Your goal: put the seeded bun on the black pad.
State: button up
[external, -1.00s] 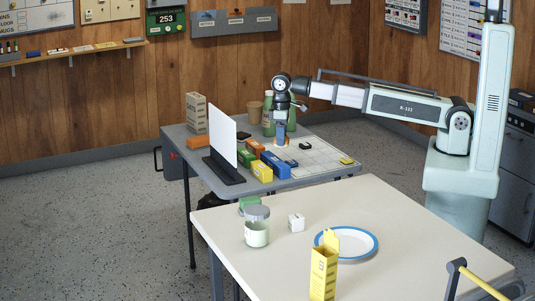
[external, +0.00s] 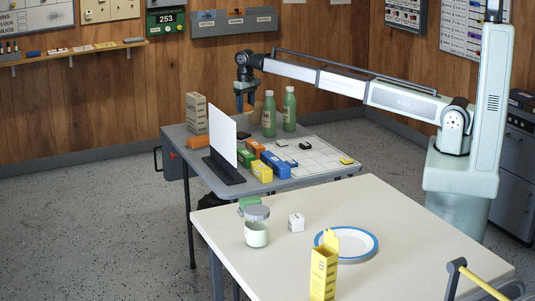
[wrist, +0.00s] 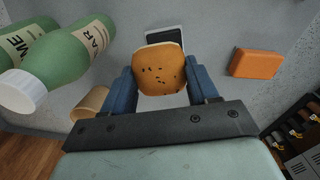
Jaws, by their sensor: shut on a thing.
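My gripper (external: 245,108) is above the grey table's back part, behind the white upright panel. In the wrist view, its blue fingers (wrist: 163,82) are shut on the seeded bun (wrist: 160,70), a tan bun with dark specks. The bun cannot be clearly made out in the external view. The black pad (wrist: 166,36) shows as a dark square with a pale edge, just beyond the bun and partly hidden by it. In the external view, the pad (external: 243,135) is a dark patch on the table below the gripper, partly covered by the panel.
Two green bottles (external: 289,110) and a tan cup (wrist: 90,102) stand beside the gripper. The white panel (external: 222,136) is in front. An orange block (wrist: 256,63) lies to one side. Coloured boxes (external: 262,171) and a white grid board (external: 320,156) occupy the table's front.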

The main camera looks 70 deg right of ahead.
aim_at(241, 134)
jog(key=shift+w+d+r+m, duration=0.1)
jog(key=shift+w+m, duration=0.2)
jog(key=shift+w, duration=0.3)
jog(key=shift+w+d+r+m, duration=0.1)
jog(key=shift+w+m, duration=0.2)
jog(key=shift+w, duration=0.3)
jog(key=shift+w+m, duration=0.1)
jog(key=shift+m, duration=0.3)
jog(key=shift+f+m, duration=0.15)
jog(key=shift+m, duration=0.95)
jog(key=shift+f, duration=4.9)
jog(key=shift+f, duration=0.1)
jog(key=o, duration=1.1)
jog(key=shift+c, duration=0.2)
notch_tip(241, 134, up, 12)
jog(key=shift+r, duration=0.1)
